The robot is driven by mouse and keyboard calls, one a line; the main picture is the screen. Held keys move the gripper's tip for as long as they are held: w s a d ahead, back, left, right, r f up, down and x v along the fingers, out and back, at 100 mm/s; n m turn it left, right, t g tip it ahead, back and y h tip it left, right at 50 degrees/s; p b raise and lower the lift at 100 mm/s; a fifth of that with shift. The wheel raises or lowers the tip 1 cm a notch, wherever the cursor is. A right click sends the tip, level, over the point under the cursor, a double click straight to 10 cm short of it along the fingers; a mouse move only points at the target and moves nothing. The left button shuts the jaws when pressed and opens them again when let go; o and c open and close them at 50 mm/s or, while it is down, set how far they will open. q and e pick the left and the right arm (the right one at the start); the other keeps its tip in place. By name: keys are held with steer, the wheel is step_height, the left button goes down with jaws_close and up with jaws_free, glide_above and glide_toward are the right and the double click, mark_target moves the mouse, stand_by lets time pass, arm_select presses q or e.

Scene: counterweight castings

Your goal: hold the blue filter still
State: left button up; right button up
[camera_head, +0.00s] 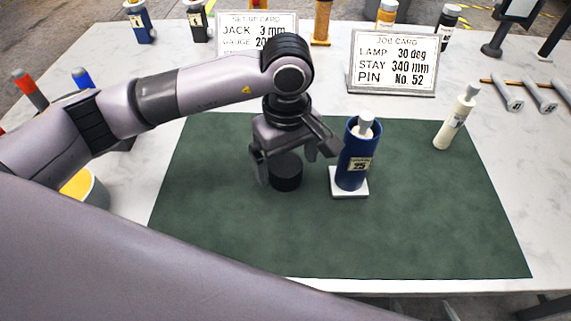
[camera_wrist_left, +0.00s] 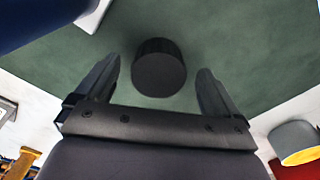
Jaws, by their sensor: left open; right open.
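The blue filter (camera_head: 354,165) is a tall blue cylinder with a pale label reading 25 and a light grey piece in its top. It stands upright on a small white base (camera_head: 348,192) on the green mat. In the left wrist view a blue part, likely the filter (camera_wrist_left: 55,15), fills the top left corner. My left gripper (camera_head: 291,167) is just left of the filter with its fingers apart. A black cylinder (camera_head: 286,174) shows between the fingers, with gaps on both sides in the wrist view (camera_wrist_left: 159,70). My right gripper is not visible.
The green mat (camera_head: 430,220) is clear in front and right. A white bottle (camera_head: 456,117) stands at its right edge. Two cards, a set-up card (camera_head: 256,30) and a job card (camera_head: 392,62), stand behind. Grey-ended rods (camera_head: 508,95) lie at right; a yellow-topped container (camera_head: 85,187) is at left.

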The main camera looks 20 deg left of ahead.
mark_target(287, 166)
arm_select(q)
steer(key=shift+f, duration=1.4)
steer(key=shift+c, duration=0.4)
steer(key=c, duration=0.9)
steer(key=shift+c, duration=0.2)
steer(key=shift+r, duration=0.1)
step_height(287, 166, up, 20)
steer(key=shift+b, duration=0.3)
